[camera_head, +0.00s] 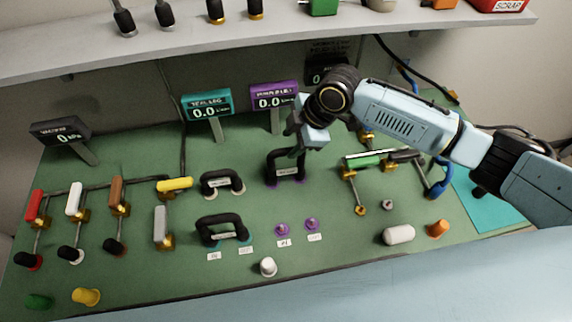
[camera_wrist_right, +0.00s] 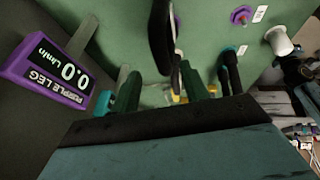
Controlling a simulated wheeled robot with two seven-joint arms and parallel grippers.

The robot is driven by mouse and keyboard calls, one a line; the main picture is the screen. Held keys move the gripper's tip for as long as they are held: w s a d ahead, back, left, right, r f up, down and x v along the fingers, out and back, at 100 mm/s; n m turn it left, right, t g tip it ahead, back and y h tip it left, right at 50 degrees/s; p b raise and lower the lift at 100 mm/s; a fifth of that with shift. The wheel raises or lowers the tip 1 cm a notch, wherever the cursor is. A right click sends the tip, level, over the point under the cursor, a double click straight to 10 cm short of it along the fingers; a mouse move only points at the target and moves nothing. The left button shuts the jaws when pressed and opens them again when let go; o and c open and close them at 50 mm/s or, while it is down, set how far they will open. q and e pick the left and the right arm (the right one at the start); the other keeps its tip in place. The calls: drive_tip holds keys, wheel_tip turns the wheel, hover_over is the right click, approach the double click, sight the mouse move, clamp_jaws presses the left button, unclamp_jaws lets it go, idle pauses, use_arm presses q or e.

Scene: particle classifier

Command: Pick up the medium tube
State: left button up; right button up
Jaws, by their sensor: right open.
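Several black arched tubes with white labels stand on the green panel; I cannot read which one is medium. One tube (camera_head: 287,170) stands on purple fittings near the purple display. Another tube (camera_head: 222,182) stands to its left, and a third tube (camera_head: 222,230) stands on teal fittings in front of that. My right gripper (camera_head: 298,151) is over the tube at the purple fittings, pointing down. In the right wrist view, the open fingers (camera_wrist_right: 160,92) straddle a black tube (camera_wrist_right: 162,38); contact is unclear. My left gripper is not in view.
A purple display (camera_head: 273,97) and a teal display (camera_head: 206,104) stand behind the tubes. Valves with coloured handles, including a yellow one (camera_head: 174,185), are at left. Two purple fittings (camera_head: 282,229) and a white plug (camera_head: 268,266) are in front. A shelf (camera_head: 270,35) overhangs the back.

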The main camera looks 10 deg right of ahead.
sight(287, 150)
drive_tip(key=x, duration=0.3)
drive_tip(key=shift+s+d, duration=0.15)
drive_tip(key=shift+s, duration=0.15)
drive_tip(key=shift+x, duration=1.1)
drive_tip(key=shift+w+f, duration=0.1)
drive_tip(key=shift+f, duration=0.1)
drive_tip(key=shift+c, duration=0.6)
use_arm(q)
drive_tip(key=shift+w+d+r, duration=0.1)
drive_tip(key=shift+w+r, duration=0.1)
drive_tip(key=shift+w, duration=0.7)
use_arm(e)
clamp_jaws()
